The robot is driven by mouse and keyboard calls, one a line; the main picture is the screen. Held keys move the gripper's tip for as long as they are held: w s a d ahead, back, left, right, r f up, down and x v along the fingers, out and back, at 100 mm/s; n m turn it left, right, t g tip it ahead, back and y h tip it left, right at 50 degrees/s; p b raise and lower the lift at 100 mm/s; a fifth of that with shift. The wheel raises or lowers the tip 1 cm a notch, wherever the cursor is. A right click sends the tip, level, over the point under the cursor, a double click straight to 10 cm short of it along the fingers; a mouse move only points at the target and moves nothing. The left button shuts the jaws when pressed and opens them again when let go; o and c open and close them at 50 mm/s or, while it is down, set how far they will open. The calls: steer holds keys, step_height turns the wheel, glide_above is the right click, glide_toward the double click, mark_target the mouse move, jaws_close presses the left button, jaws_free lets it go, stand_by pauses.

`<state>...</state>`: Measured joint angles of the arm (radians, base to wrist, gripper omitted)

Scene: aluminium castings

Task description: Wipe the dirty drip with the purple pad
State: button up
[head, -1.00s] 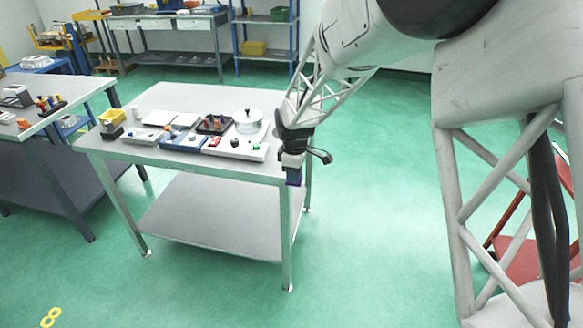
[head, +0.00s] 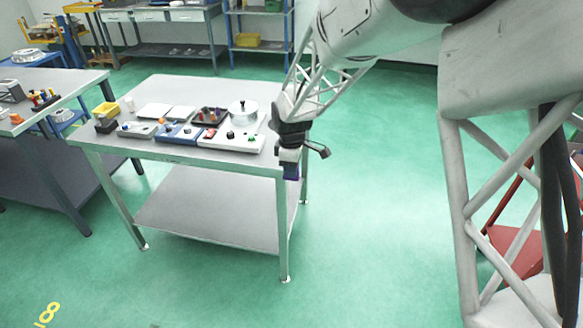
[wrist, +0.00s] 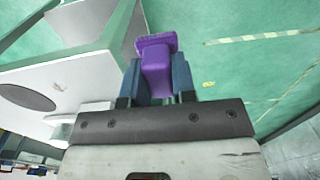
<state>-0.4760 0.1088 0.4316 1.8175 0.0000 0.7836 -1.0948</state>
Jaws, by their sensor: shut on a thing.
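My gripper (wrist: 158,85) is shut on the purple pad (wrist: 156,50), which sticks out between the two blue fingers in the wrist view. In the head view the pad (head: 291,172) hangs below my gripper (head: 290,160), just off the right front corner of the grey worktable (head: 215,164). The pad appears clear of the table. I cannot make out the dirty drip in either view.
A second bench (head: 60,82) is at the left. Open green floor (head: 370,180) lies to the right.

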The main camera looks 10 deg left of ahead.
steer(key=w+a+r, duration=0.1)
steer(key=w+a, duration=0.3)
steer(key=w, duration=0.6)
steer(key=w+a+r, duration=0.2)
steer(key=w+a, duration=0.2)
steer(key=w, duration=0.6)
steer(key=shift+w+a, duration=0.35)
steer(key=shift+w, duration=0.05)
steer(key=shift+f, duration=0.15)
